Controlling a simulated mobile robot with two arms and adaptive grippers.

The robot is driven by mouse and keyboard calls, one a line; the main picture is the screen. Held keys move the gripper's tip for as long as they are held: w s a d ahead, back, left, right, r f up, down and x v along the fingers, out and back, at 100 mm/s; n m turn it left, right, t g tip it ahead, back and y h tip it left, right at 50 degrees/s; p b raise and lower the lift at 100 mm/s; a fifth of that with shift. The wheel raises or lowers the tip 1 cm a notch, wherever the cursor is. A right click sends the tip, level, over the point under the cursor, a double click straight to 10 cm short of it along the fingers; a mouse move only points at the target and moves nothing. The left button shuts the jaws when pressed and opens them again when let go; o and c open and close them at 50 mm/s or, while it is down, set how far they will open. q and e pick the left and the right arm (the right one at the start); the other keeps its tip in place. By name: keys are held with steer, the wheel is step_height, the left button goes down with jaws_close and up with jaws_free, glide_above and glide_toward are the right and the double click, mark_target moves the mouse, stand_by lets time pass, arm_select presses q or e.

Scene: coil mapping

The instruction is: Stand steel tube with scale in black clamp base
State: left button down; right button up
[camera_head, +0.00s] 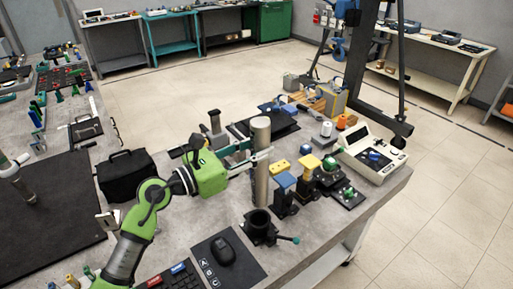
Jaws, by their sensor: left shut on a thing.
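The steel tube (262,188) stands upright, a pale grey-beige cylinder with a lighter top. My left gripper (258,158) is shut on it at its upper part, coming in from the left. The black clamp base (260,222), with a round open socket and a side lever ending in a teal knob, sits on the table near the tube's lower end. The tube's lower end appears just behind or above the socket; I cannot tell whether it touches the base. The scale marks on the tube are too small to make out. My right gripper is not in view.
Right of the tube stand blue and yellow topped blocks (284,182) and small green-topped parts (330,165). A white instrument (372,153) is at the table's right edge. A mouse (223,251) on a black pad lies front left of the base. A black case (126,176) lies left.

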mark_target(253, 183)
arm_select(q)
step_height(253, 183, down, 6)
steer(key=b, duration=0.4)
steer(key=shift+r+b, duration=0.25)
steer(key=shift+b, duration=0.15)
steer(key=shift+f+b, duration=2.2)
steer(key=shift+f, duration=0.35)
steer(key=c, duration=1.4)
jaws_free()
steer(key=shift+s+f, duration=0.1)
steer(key=shift+f, duration=0.1)
steer(key=v, duration=1.2)
steer(key=shift+r, duration=0.15)
